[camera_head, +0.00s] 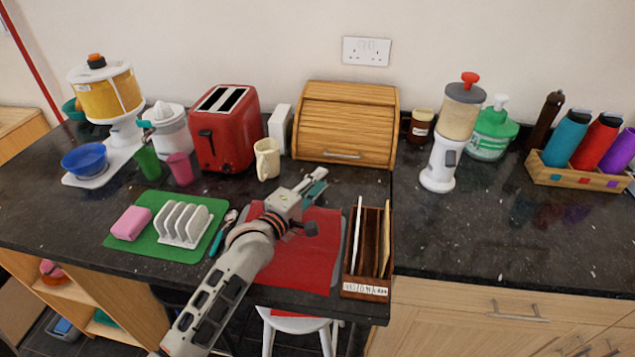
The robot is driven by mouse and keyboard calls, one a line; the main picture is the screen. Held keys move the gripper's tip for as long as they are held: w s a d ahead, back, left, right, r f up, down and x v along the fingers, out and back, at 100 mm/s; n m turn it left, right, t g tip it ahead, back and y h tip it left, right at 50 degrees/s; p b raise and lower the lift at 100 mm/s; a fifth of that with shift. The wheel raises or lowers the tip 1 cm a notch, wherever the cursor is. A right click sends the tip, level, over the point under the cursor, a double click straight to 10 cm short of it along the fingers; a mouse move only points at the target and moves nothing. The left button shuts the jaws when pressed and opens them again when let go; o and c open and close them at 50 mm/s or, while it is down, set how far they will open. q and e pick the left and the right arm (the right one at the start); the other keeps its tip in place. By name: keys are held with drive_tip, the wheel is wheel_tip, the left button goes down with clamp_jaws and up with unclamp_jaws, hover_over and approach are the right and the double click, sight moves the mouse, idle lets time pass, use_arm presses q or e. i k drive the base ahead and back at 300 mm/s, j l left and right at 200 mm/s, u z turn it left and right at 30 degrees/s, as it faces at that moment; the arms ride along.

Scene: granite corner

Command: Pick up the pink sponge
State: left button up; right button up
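The pink sponge (131,223) lies on the left part of a green mat (150,246), left of a white toast rack (183,223). My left gripper (318,180) is over the far edge of a red mat (315,255), well to the right of the sponge and pointing away from it. A teal thing shows at its fingers; I cannot tell whether it is held or lies behind them. My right gripper is not in view.
A red toaster (222,130), a pink cup (181,168) and a green cup (148,163) stand behind the green mat. A cream jug (267,158) stands behind my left gripper. A wooden rack (372,243) is right of the red mat. The counter's front edge is near the green mat.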

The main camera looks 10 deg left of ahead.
sight(131, 224)
drive_tip(key=k+j, duration=0.3)
drive_tip(key=k, duration=0.15)
drive_tip(key=k+j, duration=0.25)
drive_tip(key=k, duration=0.2)
drive_tip(key=k+j, duration=0.3)
drive_tip(key=k, duration=0.2)
